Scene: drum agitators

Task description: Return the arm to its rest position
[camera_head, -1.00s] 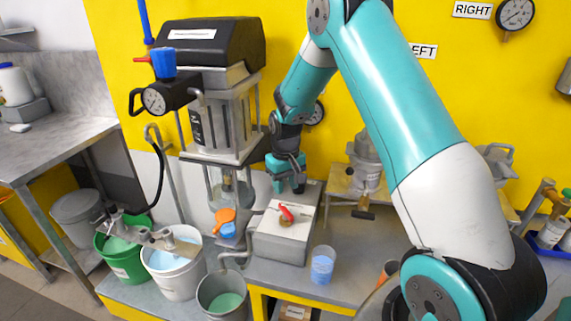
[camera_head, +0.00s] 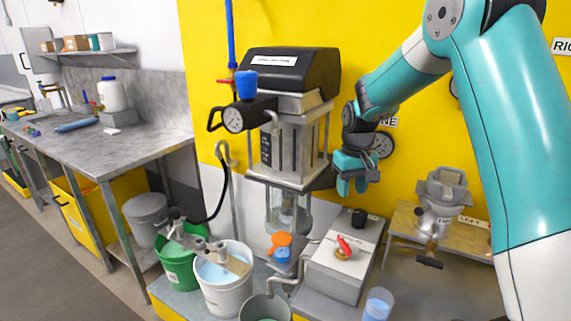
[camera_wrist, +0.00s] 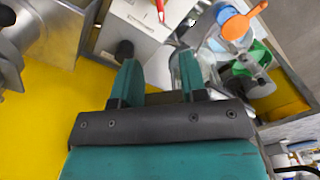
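My teal arm (camera_head: 515,120) reaches in from the right and bends down toward the yellow wall. My gripper (camera_head: 354,188) hangs fingers-down above the back of a grey-white box (camera_head: 345,265), to the right of the drum agitator machine (camera_head: 288,145). In the wrist view my gripper (camera_wrist: 158,68) has its two teal fingers apart, with nothing held between them. The box carries a red lever (camera_head: 344,245) and a black knob (camera_head: 358,217). The fingers are clear of the knob.
A metal valve unit (camera_head: 438,205) stands on a wooden shelf to the right. A blue cup (camera_head: 378,304) is in front of the box. A white bucket (camera_head: 222,290) and a green bucket (camera_head: 178,268) stand at lower left. Open wall lies between gripper and valve unit.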

